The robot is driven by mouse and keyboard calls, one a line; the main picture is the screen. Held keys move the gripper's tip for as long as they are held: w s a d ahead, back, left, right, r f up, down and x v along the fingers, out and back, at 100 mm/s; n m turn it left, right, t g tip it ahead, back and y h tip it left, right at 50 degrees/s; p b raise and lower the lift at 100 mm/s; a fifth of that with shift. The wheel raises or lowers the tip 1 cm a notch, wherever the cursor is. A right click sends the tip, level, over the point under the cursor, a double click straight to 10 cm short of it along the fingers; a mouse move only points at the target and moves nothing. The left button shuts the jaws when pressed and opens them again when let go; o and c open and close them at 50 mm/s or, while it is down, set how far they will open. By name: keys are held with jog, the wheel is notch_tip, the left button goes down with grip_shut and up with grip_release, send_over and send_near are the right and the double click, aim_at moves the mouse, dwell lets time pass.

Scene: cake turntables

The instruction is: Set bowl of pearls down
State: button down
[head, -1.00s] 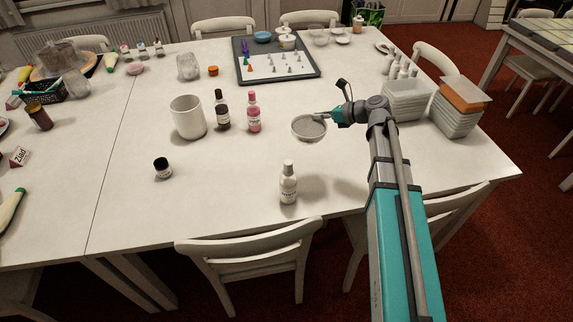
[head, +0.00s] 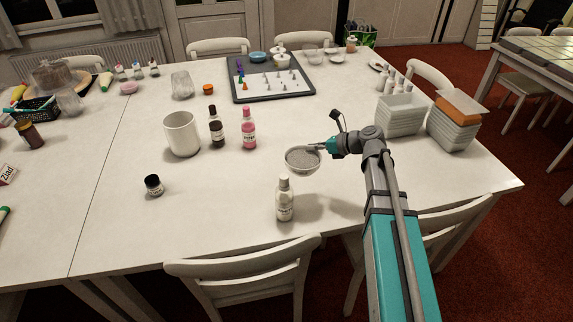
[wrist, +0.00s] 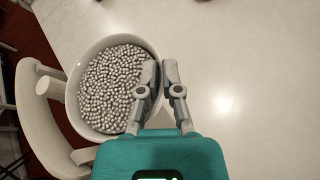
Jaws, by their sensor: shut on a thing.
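The bowl of pearls (head: 301,166) is a small pale bowl filled with silvery-grey beads. In the head view it is over the front middle of the white table, just behind a white bottle (head: 285,201). My gripper (head: 324,147) is at its right rim. In the wrist view the bowl (wrist: 112,88) looks upright, and my gripper (wrist: 161,72) is shut on its rim, one finger inside and one outside. Whether the bowl's base touches the table cannot be told.
A chair (head: 245,268) is at the front edge.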

jog(key=shift+w+a+f+b, duration=1.1)
jog(key=shift+w+f+b, duration=0.4)
jog(key=shift+w, duration=0.35)
jog(key=shift+w+a+f+b, duration=1.1)
jog(key=shift+w+f+b, duration=0.3)
jog(key=shift+w, duration=0.4)
jog(key=shift+w+a+f+b, duration=1.1)
jog(key=shift+w+f+b, duration=0.4)
jog(key=shift+w, duration=0.35)
jog(key=shift+w+a+f+b, duration=0.2)
jog(key=shift+w+f+b, duration=0.25)
jog(key=shift+f+b, duration=0.25)
jog(key=shift+s+f+b, duration=0.1)
jog(key=shift+f+b, duration=1.1)
jog(key=shift+f, duration=0.15)
